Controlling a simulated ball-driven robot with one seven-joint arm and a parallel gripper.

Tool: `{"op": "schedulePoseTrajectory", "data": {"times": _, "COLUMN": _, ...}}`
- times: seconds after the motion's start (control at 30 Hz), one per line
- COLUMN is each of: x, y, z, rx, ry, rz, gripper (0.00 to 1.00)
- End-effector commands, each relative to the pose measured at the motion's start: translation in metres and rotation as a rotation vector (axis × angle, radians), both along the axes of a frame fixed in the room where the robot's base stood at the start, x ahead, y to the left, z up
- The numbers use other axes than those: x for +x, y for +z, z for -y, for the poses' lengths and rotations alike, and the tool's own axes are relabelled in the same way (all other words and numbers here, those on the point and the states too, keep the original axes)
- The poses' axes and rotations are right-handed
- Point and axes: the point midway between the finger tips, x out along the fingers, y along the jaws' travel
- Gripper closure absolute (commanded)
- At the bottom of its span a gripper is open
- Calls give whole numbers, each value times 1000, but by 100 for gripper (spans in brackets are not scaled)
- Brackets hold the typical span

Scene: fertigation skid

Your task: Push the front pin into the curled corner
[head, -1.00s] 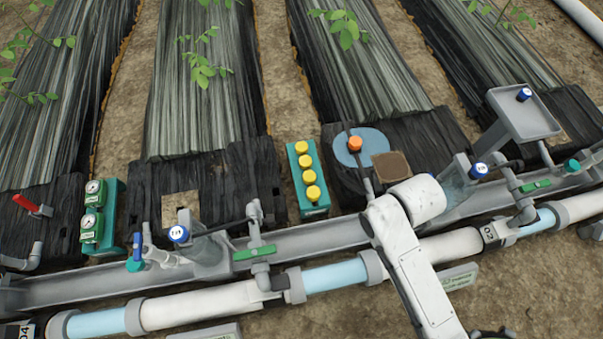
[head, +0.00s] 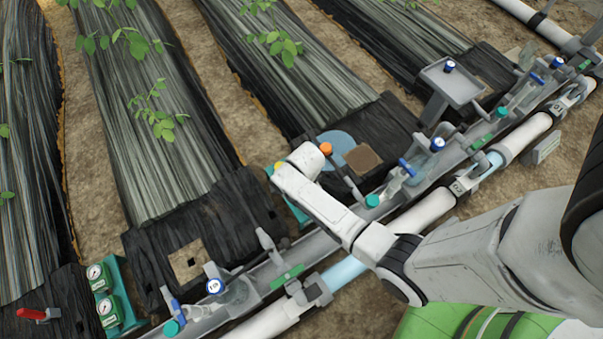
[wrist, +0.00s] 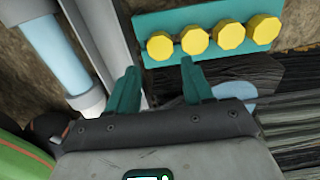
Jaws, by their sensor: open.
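In the wrist view, several yellow round-headed pins (wrist: 228,37) stand in a row in a teal rack (wrist: 150,20). The rack lies just beyond the fingertips. My gripper (wrist: 159,66) is open, with two teal fingers apart and nothing between them. The fingers point toward the rack without visibly touching it. In the head view, my white arm covers most of the rack (head: 298,209), and the fingers are hidden. The black film (head: 205,225) has ragged front edges by the trough. I cannot make out which corner is curled.
A grey trough (head: 315,243) and a pipe (head: 425,213) cross in front of the beds. An orange knob (head: 326,149) stands by a blue disc (head: 340,141) near the arm. A gauge block (head: 117,290) is at lower left and a grey tray (head: 452,84) at upper right.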

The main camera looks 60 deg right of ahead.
Motion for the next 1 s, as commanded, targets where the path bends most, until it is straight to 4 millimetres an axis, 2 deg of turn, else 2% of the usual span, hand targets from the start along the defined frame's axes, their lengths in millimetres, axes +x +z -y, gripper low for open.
{"op": "schedulePoseTrajectory", "data": {"times": 0.03, "x": -1, "y": -13, "z": 0, "rx": 0, "ry": 1, "rz": -3, "gripper": 49}}
{"op": "schedulePoseTrajectory", "data": {"times": 0.2, "x": -1, "y": -44, "z": 0, "rx": 0, "ry": 2, "rz": -2, "gripper": 49}}
{"op": "schedulePoseTrajectory", "data": {"times": 0.5, "x": 0, "y": -86, "z": 0, "rx": 0, "ry": 3, "rz": -1, "gripper": 49}}
{"op": "schedulePoseTrajectory", "data": {"times": 0.7, "x": 0, "y": -96, "z": 0, "rx": 0, "ry": 3, "rz": 0, "gripper": 49}}
{"op": "schedulePoseTrajectory", "data": {"times": 1.0, "x": 0, "y": -96, "z": 0, "rx": 0, "ry": 3, "rz": 0, "gripper": 49}}
